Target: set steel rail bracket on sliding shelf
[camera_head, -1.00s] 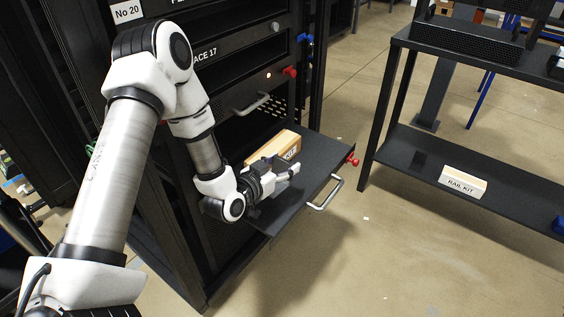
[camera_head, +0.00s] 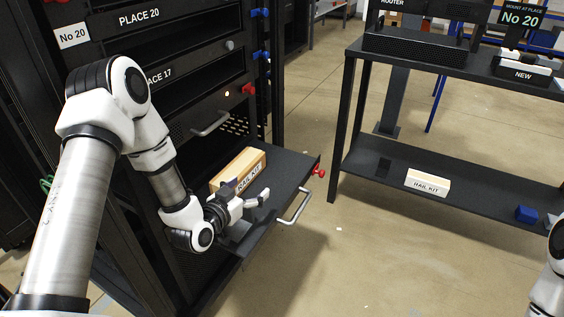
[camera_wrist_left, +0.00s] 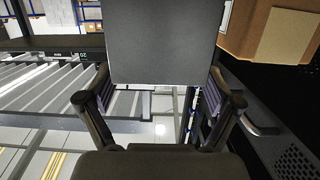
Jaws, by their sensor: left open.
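My left gripper (camera_head: 248,194) is open low over the pulled-out sliding shelf (camera_head: 290,165), beside the front of a cardboard box labelled RAIL KIT (camera_head: 238,172). In the left wrist view, the two fingers (camera_wrist_left: 160,105) are spread, with nothing clamped between them. A flat grey plate (camera_wrist_left: 163,42) shows beyond them. I cannot tell whether it is the steel rail bracket or part of the shelf. The box (camera_wrist_left: 275,30) is to its right. A grey patch (camera_head: 237,231) shows beneath the gripper at the shelf's near corner. My right gripper is out of view.
The rack has a handle (camera_head: 210,125) above the shelf. The shelf has a front handle (camera_head: 294,207) and a red knob (camera_head: 318,171). A black table (camera_head: 460,190) at right holds a white RAIL KIT box (camera_head: 428,182) and a blue block (camera_head: 526,214). Open floor lies between.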

